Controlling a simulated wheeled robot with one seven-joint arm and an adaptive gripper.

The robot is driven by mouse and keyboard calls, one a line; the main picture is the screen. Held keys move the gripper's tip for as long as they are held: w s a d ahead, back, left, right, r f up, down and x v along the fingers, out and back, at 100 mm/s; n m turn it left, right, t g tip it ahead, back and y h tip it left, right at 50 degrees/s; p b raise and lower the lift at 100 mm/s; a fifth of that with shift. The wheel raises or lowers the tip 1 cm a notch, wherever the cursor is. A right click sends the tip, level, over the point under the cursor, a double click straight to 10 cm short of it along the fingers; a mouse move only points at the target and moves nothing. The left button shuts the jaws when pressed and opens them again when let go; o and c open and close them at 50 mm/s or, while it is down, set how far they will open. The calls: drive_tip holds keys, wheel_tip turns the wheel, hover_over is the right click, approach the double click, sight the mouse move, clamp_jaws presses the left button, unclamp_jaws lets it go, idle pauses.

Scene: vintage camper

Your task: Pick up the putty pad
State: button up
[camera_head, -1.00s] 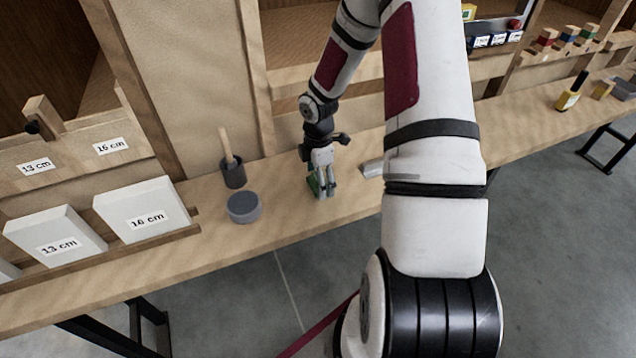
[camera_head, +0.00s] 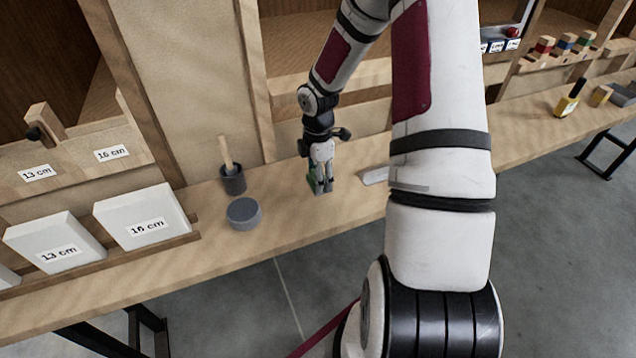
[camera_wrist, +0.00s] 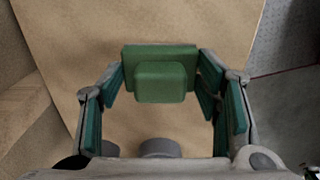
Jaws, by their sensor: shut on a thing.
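The putty pad (camera_wrist: 160,75) is a green block with a smaller raised block on its near face. In the wrist view it sits between the teal-lined fingers of my gripper (camera_wrist: 161,82), one finger at each side. In the head view my gripper (camera_head: 321,190) points down at the bench, shut on the pad, and only a little green of the pad (camera_head: 312,180) shows beside the fingers. I cannot tell whether the pad touches the bench top.
On the wooden bench (camera_head: 275,225), a grey round tin (camera_head: 244,214) and a dark pot with a wooden handle (camera_head: 232,178) stand left of my gripper. A light flat object (camera_head: 374,176) lies to its right. White labelled boxes (camera_head: 143,216) stand at the far left.

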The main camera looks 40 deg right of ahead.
drive_tip(key=s+a+r, duration=0.1)
drive_tip(key=s+a, duration=0.2)
drive_tip(key=s, duration=1.2)
drive_tip(key=shift+s+r, duration=0.15)
drive_tip(key=shift+s, duration=0.2)
drive_tip(key=shift+a, duration=0.1)
